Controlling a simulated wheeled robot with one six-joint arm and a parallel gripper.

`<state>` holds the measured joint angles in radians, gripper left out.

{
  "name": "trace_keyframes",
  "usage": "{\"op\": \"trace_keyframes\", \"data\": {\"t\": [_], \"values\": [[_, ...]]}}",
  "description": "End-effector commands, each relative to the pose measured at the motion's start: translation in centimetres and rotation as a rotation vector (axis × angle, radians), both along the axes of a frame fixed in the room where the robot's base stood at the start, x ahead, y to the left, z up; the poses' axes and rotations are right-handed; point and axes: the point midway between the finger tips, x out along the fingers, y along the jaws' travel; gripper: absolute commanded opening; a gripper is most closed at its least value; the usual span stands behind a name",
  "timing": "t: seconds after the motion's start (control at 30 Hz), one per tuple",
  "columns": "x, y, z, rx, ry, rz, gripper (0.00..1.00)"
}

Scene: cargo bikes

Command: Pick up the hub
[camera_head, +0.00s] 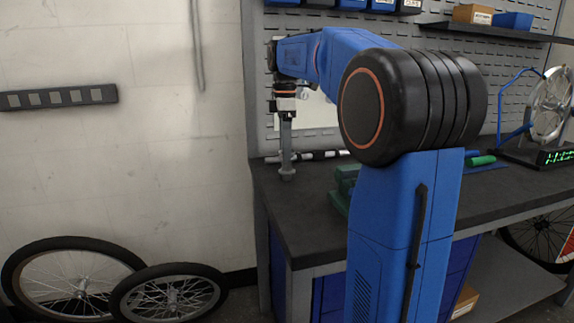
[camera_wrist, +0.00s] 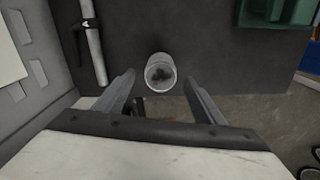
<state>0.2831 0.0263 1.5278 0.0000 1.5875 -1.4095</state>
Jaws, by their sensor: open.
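The hub (camera_wrist: 160,72) shows in the wrist view as a grey metal cylinder seen end-on, with a dark hollow in its round end. It appears to stand upright on the dark workbench (camera_head: 400,205). In the head view the hub (camera_head: 288,175) is a small grey piece near the bench's left end, at the tips of my gripper's fingers. My gripper (camera_head: 287,163) points down over it. In the wrist view my gripper (camera_wrist: 159,80) is open, with one finger on each side of the hub and gaps between. Finger depth around the hub is hard to tell.
A pale tube with a black clamp (camera_wrist: 93,40) lies near the hub, by the back panel. A wheel in a stand (camera_head: 548,105) is at the far right. Two wheels (camera_head: 75,280) lean at the wall.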

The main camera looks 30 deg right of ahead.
Motion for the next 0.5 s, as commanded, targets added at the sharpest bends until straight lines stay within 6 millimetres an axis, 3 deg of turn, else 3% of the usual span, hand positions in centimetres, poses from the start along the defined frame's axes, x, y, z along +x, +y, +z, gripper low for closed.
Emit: {"op": "trace_keyframes", "data": {"t": [0.3,0.5], "values": [[-0.2,-0.3,-3.9,0.0,0.001,0.0,0.63],[-0.2,-0.3,-5.0,0.0,-0.001,0.0,0.63]]}}
